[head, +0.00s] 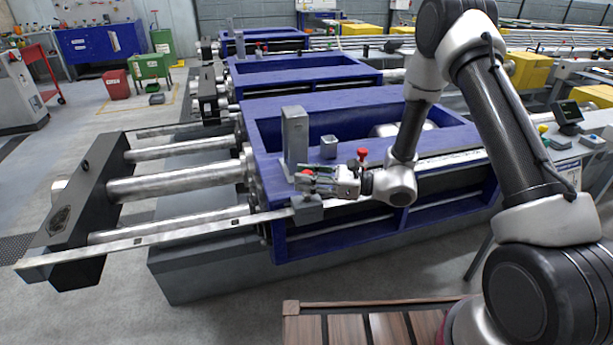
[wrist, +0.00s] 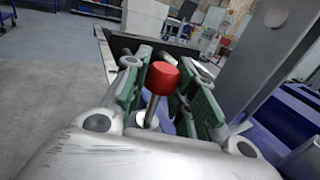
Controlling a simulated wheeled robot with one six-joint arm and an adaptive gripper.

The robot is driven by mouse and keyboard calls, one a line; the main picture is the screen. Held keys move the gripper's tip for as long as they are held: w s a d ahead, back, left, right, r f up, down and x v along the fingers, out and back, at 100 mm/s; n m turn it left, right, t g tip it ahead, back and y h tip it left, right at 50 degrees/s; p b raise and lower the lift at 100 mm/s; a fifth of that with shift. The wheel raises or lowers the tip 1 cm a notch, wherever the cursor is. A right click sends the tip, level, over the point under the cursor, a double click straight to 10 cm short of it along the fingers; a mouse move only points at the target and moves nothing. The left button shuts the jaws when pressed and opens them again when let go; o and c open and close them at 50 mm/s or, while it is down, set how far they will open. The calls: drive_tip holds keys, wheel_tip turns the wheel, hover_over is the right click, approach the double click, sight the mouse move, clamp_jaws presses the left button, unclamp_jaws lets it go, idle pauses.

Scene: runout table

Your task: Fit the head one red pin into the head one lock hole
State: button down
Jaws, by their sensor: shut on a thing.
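The red pin (wrist: 163,78) has a red knob and a metal shank. In the wrist view it stands between the green-padded fingers of my gripper (wrist: 168,92), which is shut on it. In the head view my gripper (head: 303,182) is over the front edge of the nearest blue frame, with the red knob (head: 308,173) just showing at its fingers. A grey block (head: 308,210) sits on the long flat rail just below my gripper. No lock hole can be made out, and the pin's lower end is hidden.
A tall grey post (head: 295,140) stands close behind my gripper; it also fills the right of the wrist view (wrist: 265,65). Another red-knobbed piece (head: 362,154) and a small grey-green block (head: 329,147) are nearby. The flat rail (head: 150,238) runs out left.

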drive_tip(key=shift+f, duration=0.85)
drive_tip(key=c, duration=1.1)
unclamp_jaws()
drive_tip(key=shift+d, duration=0.15)
drive_tip(key=d, duration=0.4)
drive_tip(key=s+d, duration=0.1)
drive_tip(key=d, duration=0.2)
drive_tip(key=s+d, duration=0.1)
drive_tip(key=d, duration=0.3)
drive_tip(key=shift+s+d, duration=0.15)
drive_tip(key=shift+d, duration=0.15)
